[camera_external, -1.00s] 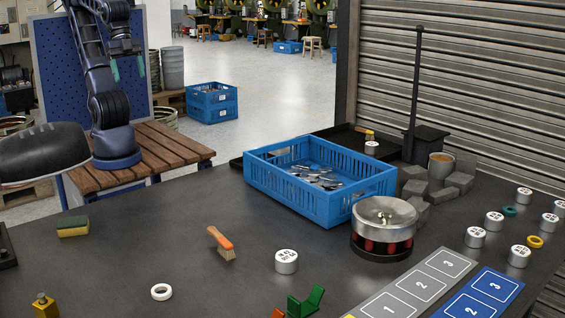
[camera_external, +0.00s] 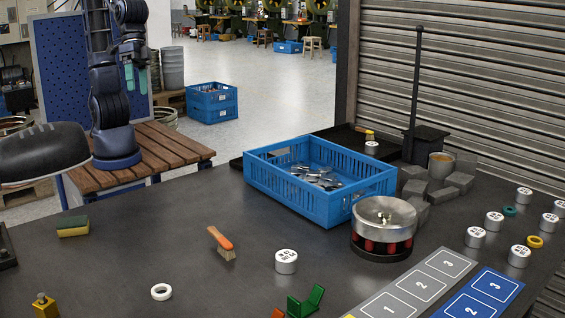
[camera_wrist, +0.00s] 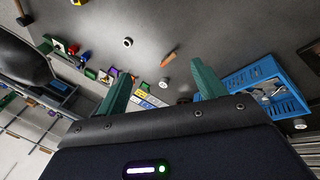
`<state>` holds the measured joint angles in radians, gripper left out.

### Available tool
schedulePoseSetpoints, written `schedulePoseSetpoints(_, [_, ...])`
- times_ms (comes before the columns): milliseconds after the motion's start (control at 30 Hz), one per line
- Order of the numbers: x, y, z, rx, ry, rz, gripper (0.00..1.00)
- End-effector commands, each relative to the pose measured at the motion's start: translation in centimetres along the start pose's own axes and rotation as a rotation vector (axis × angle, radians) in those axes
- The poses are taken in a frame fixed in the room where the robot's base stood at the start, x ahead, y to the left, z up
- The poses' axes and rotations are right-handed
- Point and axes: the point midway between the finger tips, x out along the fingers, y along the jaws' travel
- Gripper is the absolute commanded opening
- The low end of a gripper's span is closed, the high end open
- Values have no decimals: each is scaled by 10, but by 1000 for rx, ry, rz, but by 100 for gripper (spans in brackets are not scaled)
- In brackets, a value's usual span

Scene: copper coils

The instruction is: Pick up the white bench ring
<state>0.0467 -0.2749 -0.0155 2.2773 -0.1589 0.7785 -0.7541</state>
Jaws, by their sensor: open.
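The white bench ring (camera_external: 161,292) lies flat on the dark bench near its front edge, left of the orange-handled brush (camera_external: 222,243). In the wrist view the ring (camera_wrist: 127,42) shows small, beyond the fingers and left of the brush (camera_wrist: 168,58). My gripper (camera_external: 138,77) is far from the ring, up at the back left over the wooden slatted table. Its two green fingers (camera_wrist: 161,74) are spread apart in the wrist view, with nothing held between them.
A blue crate (camera_external: 257,178) with metal pieces stands mid-bench. A silver-topped round device (camera_external: 383,214) and a white-topped weight (camera_external: 286,261) stand to its front. A sponge (camera_external: 73,227) lies at left, near a large dark rounded object (camera_external: 42,154). The bench around the ring is clear.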

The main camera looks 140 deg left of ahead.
Motion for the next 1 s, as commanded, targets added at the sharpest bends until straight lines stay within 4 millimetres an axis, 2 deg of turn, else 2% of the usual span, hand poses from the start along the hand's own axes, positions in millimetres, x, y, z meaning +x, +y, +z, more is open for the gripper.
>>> schedulePoseSetpoints(300, [68,64,-36,-355,-51,7,69])
schedulePoseSetpoints(567, [135,109,-59,-657,-87,1,69])
schedulePoseSetpoints(767, [194,139,-73,-892,-112,-13,69])
schedulePoseSetpoints(1000, [272,168,-83,-1177,-136,-38,69])
